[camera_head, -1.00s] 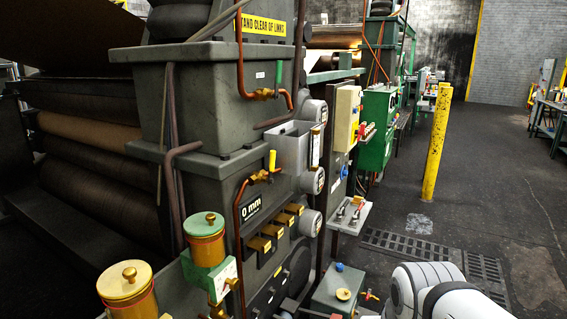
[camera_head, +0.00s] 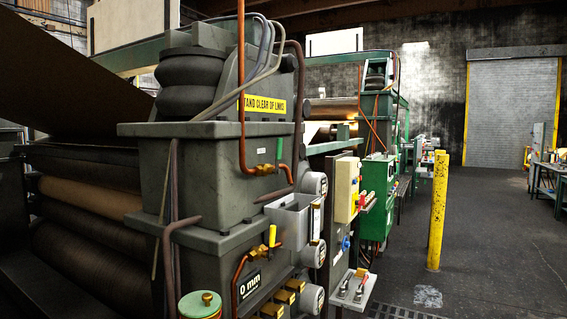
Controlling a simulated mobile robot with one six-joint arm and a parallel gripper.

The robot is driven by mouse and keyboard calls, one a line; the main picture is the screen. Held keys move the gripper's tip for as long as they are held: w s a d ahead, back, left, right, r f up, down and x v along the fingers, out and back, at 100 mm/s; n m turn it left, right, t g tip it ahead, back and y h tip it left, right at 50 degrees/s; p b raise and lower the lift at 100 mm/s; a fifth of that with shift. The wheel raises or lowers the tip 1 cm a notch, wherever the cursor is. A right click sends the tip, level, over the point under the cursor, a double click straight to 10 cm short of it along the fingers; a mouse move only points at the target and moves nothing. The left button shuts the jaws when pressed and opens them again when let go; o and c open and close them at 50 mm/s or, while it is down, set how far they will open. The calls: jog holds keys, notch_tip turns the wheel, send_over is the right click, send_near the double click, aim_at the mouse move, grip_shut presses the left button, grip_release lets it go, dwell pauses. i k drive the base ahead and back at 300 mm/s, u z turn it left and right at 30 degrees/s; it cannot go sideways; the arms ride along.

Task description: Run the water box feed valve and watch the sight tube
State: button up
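A grey open-topped metal box (camera_head: 287,218), which looks like the water box, is fixed to the side of the dark machine stack. A narrow upright tube (camera_head: 315,221), likely the sight tube, sits at its right; its level is too small to read. Above the box, a copper pipe (camera_head: 242,110) carries a brass valve with a green handle (camera_head: 279,149), standing upright. Lower left of the box is a second brass valve with a yellow handle (camera_head: 272,236), also upright. I cannot tell for sure which is the feed valve. My gripper is not in view.
A yellow post (camera_head: 437,210) stands on the open floor to the right. A small shelf with levers (camera_head: 352,290) juts out beside the stack. A green cabinet (camera_head: 377,195) and a yellow control box (camera_head: 346,187) are behind. A green-lidded cup (camera_head: 200,305) is at the bottom.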

aim_at(276, 171)
jog(key=u, duration=2.7)
jog(key=k, duration=1.9)
jog(key=z, duration=0.65)
jog(key=i, duration=1)
